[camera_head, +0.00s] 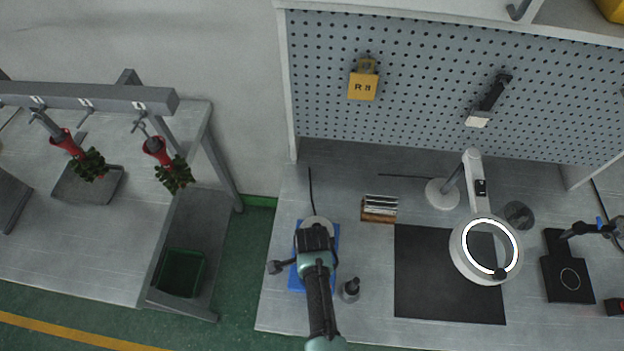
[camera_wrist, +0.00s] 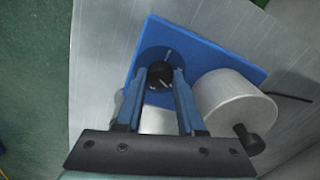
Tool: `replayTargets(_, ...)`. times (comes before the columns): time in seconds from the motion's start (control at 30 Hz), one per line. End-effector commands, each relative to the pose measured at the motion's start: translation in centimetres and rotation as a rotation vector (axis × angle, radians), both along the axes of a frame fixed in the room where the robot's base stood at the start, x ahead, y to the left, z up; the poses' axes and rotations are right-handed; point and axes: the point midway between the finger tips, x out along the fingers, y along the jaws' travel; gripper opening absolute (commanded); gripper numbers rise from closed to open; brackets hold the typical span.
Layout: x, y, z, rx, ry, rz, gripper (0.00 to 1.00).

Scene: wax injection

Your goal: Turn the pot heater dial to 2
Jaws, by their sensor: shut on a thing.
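The pot heater is a blue base (camera_wrist: 215,50) with a light cylindrical pot (camera_wrist: 232,105) on it. In the wrist view its black dial (camera_wrist: 160,74) sits on a dark round plate with light marks around it. My gripper (camera_wrist: 160,82) is shut on the dial, one finger on each side. The dial's number markings are too small to read. In the head view, the blue base (camera_head: 296,278) shows partly behind my gripper (camera_head: 314,232), which hides the dial there.
A small dark bottle (camera_head: 350,290) stands close to the right of my arm. A black mat (camera_head: 440,290), a ring lamp (camera_head: 460,262) and a wooden block with metal pieces (camera_head: 379,209) are further right. The bench's left edge is close to the heater.

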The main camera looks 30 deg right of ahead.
Motion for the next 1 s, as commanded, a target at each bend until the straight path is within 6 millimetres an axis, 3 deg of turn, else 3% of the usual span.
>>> replayTargets(0.6,0.08,-0.13,0.07,-0.003,-0.002,-0.043,0.0)
replayTargets(0.63,0.08,-0.13,0.07,-0.003,-0.002,-0.043,0.42)
replayTargets(0.7,0.07,-0.11,0.07,-0.003,-0.002,-0.043,0.54)
replayTargets(0.8,0.05,-0.09,0.05,-0.002,-0.002,-0.043,0.68)
replayTargets(1.0,0.02,-0.05,0.02,-0.001,-0.001,-0.042,0.68)
